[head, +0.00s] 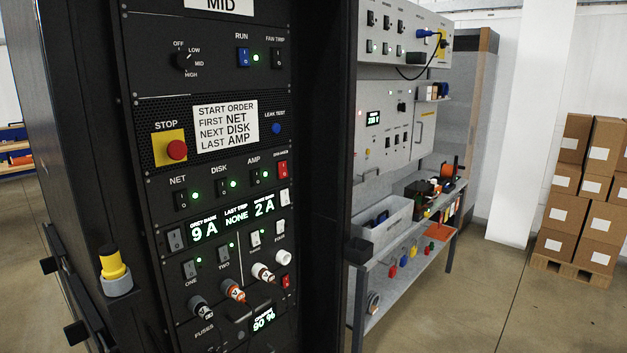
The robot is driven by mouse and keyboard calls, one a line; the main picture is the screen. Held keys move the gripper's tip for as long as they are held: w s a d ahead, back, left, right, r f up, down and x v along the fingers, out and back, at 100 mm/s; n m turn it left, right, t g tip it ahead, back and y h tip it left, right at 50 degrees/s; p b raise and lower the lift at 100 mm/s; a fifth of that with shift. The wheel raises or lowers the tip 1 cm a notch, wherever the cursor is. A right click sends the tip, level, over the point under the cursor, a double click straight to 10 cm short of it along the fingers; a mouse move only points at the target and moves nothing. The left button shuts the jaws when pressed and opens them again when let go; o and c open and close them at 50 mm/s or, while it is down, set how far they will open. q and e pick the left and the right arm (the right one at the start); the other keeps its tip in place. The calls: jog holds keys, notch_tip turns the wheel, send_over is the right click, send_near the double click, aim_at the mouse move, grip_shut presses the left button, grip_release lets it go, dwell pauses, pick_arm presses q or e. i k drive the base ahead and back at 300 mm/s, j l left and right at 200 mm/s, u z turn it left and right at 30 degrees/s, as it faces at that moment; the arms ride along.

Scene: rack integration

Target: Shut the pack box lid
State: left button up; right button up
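I cannot make out a pack box lid for certain in the head view. The black equipment rack (135,50) fills the left and middle. Low on its front, a small green display (263,319) reads 90 %, and the rack below it is cut off by the frame edge. Neither of my grippers is in view.
The rack front carries a red stop button (177,149), switches, fuse holders and a current display (232,217). A yellow-topped cylinder (113,264) sits at its left. Right of it stand a grey workbench (388,262) with a bin (381,222), and stacked cartons (562,213). The floor (490,310) in front is clear.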

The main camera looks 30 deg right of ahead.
aim_at(370, 191)
jog(key=i+l+z, duration=0.1)
jog(key=i+l, duration=0.5)
jog(key=l, duration=0.25)
jog(key=i+l+z, duration=0.1)
jog(key=i+l, duration=0.55)
jog(key=l, duration=0.15)
